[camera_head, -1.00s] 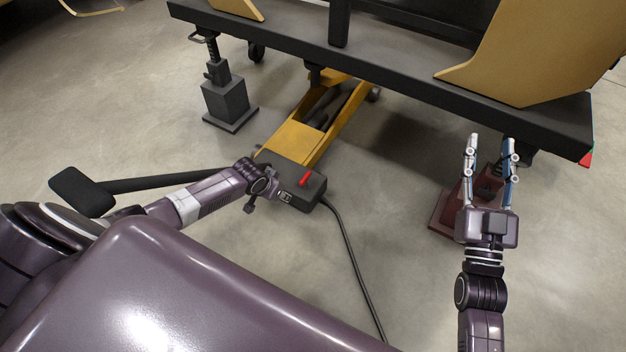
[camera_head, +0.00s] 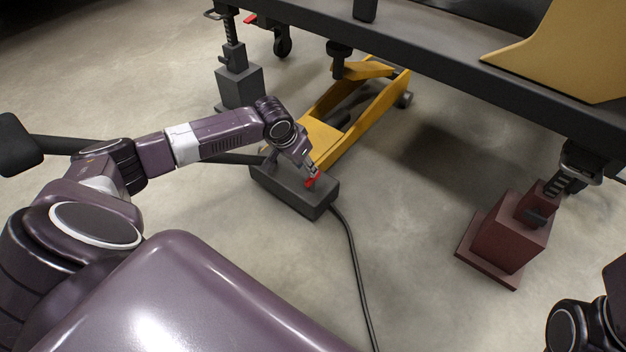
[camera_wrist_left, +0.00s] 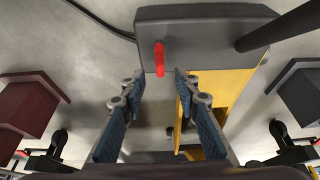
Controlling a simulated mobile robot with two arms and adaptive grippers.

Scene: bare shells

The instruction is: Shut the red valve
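The red valve (camera_head: 313,180) is a small red lever on top of a dark grey box (camera_head: 285,192) at the near end of a yellow jack. In the left wrist view the red valve (camera_wrist_left: 159,58) stands between the fingertips of my left gripper (camera_wrist_left: 159,74). The fingers are open, with a visible gap on each side of the lever. In the head view my left gripper (camera_head: 311,172) is at the valve and partly covers it. Of my right arm only a part shows at the lower right edge; its fingers are out of frame.
The yellow jack (camera_head: 385,118) reaches under a dark raised frame (camera_head: 440,55). A dark red stand (camera_head: 505,242) is at right, a grey stand (camera_head: 240,88) at back left. A black hose (camera_head: 352,265) runs from the box over open floor. A long dark handle (camera_head: 60,145) extends left.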

